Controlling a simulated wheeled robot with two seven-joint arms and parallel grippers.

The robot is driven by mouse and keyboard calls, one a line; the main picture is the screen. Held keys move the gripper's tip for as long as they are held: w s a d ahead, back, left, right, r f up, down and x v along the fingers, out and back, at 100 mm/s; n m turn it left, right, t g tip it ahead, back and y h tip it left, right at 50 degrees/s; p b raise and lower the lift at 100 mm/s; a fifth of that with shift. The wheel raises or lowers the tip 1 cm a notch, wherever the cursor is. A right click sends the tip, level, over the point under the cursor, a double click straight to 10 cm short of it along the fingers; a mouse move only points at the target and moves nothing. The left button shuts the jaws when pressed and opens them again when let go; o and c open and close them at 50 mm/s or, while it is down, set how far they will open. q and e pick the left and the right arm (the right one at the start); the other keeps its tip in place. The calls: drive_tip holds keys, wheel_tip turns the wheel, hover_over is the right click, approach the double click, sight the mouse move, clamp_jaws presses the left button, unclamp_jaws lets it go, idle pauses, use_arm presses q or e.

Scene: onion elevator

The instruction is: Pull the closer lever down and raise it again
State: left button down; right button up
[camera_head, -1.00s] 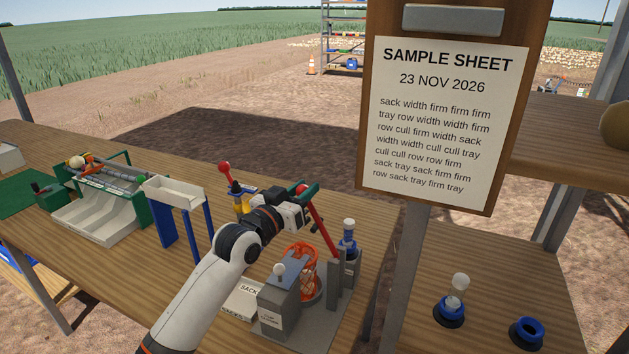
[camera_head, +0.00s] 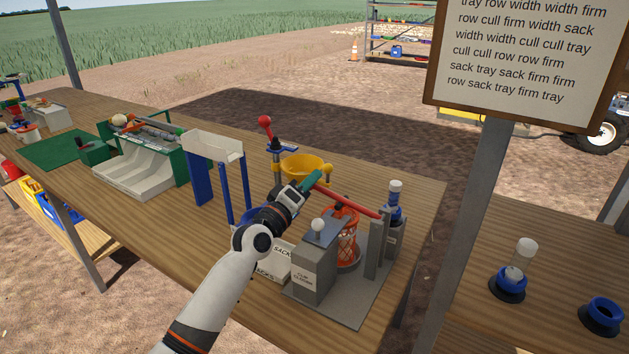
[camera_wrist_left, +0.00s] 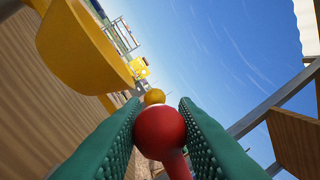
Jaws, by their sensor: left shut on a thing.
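The closer lever is a red bar (camera_head: 352,202) pivoted at a grey post (camera_head: 375,250) beside the grey box labelled "CLIP CLOSER" (camera_head: 316,272). It slopes gently, its ball end to the left and higher than the pivot. My left gripper (camera_head: 313,182) is shut on the lever's ball end in the head view. In the left wrist view, the red ball (camera_wrist_left: 160,132) sits between the green ribbed fingers. An orange net sack (camera_head: 346,240) stands under the bar, partly hidden. My right gripper is not in view.
Another upright lever with a red ball (camera_head: 265,122) stands behind my gripper, beside a yellow funnel (camera_head: 304,166). A white tray on blue legs (camera_head: 213,147) stands to the left.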

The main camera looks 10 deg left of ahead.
use_arm(q)
drive_tip(key=shift+a+f+n+y+b, duration=0.1)
drive_tip(key=shift+f+n+y+b, duration=0.2)
drive_tip(key=shift+f+n+b, duration=0.75)
drive_tip(key=shift+f+p, duration=0.4)
drive_tip(key=shift+f, duration=0.1)
drive_tip(key=c, duration=1.1)
unclamp_jaws()
drive_tip(key=shift+c, duration=0.2)
drive_tip(key=v, duration=1.2)
drive_tip(key=shift+f, duration=0.15)
